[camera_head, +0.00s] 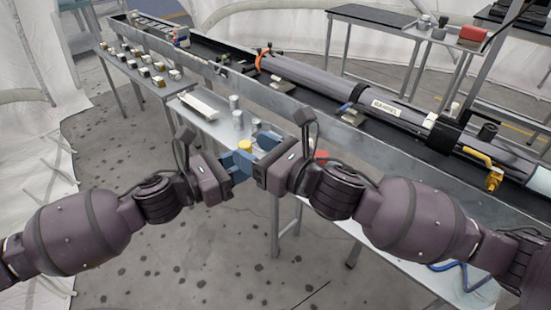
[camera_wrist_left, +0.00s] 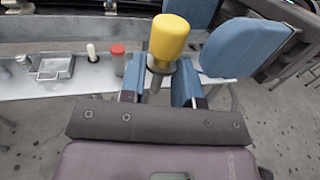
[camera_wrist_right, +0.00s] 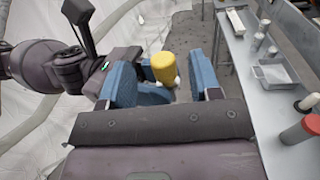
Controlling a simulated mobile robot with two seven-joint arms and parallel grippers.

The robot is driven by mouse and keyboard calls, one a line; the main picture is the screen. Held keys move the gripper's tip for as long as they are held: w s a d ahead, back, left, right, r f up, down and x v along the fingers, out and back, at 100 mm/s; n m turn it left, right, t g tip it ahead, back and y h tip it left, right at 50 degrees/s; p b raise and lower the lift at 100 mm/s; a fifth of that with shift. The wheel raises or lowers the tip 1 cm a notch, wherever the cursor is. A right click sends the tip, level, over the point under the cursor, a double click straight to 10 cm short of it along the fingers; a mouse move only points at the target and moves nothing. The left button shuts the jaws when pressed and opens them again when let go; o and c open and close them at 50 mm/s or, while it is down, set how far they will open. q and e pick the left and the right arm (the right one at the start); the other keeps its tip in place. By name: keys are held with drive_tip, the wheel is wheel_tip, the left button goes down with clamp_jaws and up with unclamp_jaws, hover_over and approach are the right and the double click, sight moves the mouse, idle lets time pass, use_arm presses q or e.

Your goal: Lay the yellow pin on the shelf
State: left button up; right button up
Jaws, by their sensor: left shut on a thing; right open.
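The yellow pin (camera_head: 245,146) is upright in the grasp of my left gripper (camera_head: 238,162). In the left wrist view its yellow head (camera_wrist_left: 170,38) and grey collar stand above the blue fingers (camera_wrist_left: 158,85), which close on the stem below. My right gripper (camera_head: 264,143) is open, close beside the left one. In the right wrist view the yellow head (camera_wrist_right: 163,67) shows between its blue fingers (camera_wrist_right: 162,90); I cannot tell if they touch it. The grey metal shelf (camera_head: 208,124) lies just beyond both grippers; it also shows in the left wrist view (camera_wrist_left: 60,91).
On the shelf are a long white piece (camera_head: 199,105), metal cylinders (camera_head: 235,102), a small square tray (camera_wrist_left: 52,67) and a red-capped jar (camera_wrist_left: 117,57). Behind runs a trough with a long grey tube (camera_head: 340,88). A side table (camera_head: 140,65) at left holds several small blocks.

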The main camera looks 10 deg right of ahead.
drive_tip(key=shift+x, duration=1.4)
drive_tip(key=c, duration=0.9)
use_arm(q)
drive_tip(key=o, duration=0.5)
use_arm(e)
clamp_jaws()
use_arm(q)
drive_tip(key=o, duration=0.5)
